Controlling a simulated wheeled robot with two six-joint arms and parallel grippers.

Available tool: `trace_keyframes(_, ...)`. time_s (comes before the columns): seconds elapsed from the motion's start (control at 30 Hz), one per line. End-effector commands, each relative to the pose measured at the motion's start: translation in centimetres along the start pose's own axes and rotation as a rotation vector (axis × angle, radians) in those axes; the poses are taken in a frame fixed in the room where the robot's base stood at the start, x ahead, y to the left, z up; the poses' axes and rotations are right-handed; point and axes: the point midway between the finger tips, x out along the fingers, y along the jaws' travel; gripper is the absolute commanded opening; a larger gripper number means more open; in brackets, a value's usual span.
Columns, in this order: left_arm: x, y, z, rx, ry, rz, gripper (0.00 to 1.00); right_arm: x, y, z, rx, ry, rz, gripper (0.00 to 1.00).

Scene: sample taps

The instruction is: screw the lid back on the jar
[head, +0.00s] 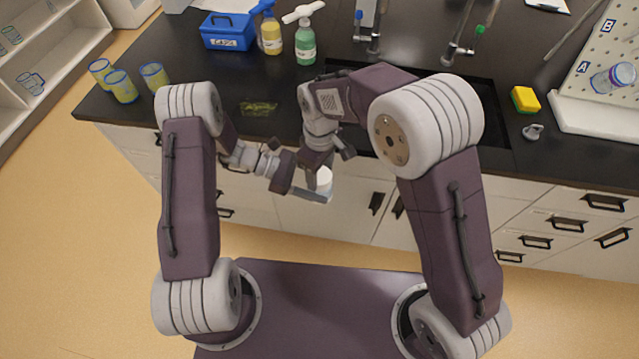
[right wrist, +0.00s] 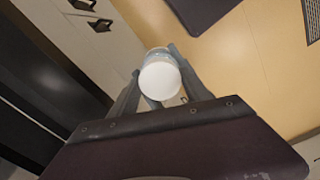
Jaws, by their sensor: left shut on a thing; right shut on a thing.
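The jar (head: 325,182) is a small pale cylinder held upright in the air in front of the counter. My left gripper (head: 318,193) comes in from the left and is shut on the jar, its fingers low around it. My right gripper (head: 323,170) points down from above and is shut on the white lid. In the right wrist view the round lid (right wrist: 160,81) sits between my right fingers, with the pale bluish jar side (right wrist: 157,53) directly beyond it. The lid is in line with the jar's top; I cannot tell whether the threads are engaged.
A pegboard rack (head: 600,95) stands at right. Drawer fronts lie behind the jar.

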Motion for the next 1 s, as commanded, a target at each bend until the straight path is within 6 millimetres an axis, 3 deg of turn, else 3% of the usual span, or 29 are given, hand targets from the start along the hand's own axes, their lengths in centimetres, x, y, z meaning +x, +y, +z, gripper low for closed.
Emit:
trace_keyframes(0.1,0.0,0.0,0.0,0.0,0.0,0.0,0.0,0.0,0.0,0.0,0.373,0.0,0.0,0.07)
trace_keyframes(0.3,0.0,0.0,0.0,0.0,0.0,0.0,0.0,0.0,0.0,-0.1,0.875,0.001,-0.001,0.07)
trace_keyframes(0.47,0.0,0.0,0.0,0.0,0.0,0.0,0.0,0.0,0.0,-0.1,0.894,0.001,-0.001,0.07)
trace_keyframes(0.5,0.0,0.0,0.0,0.0,0.0,0.0,0.0,0.0,0.0,-0.1,0.893,0.001,-0.001,0.64)
trace_keyframes(0.57,0.0,0.0,0.0,0.0,0.0,0.0,0.0,0.0,0.0,-0.1,0.893,0.001,-0.001,0.78)
trace_keyframes(0.87,0.0,0.0,0.0,0.0,-0.001,0.0,0.0,-0.1,0.0,-0.1,0.891,0.001,-0.001,0.78)
trace_keyframes(1.0,0.0,0.0,0.0,0.0,-0.001,0.0,0.0,-1.9,0.0,-0.2,0.891,0.005,-0.001,0.78)
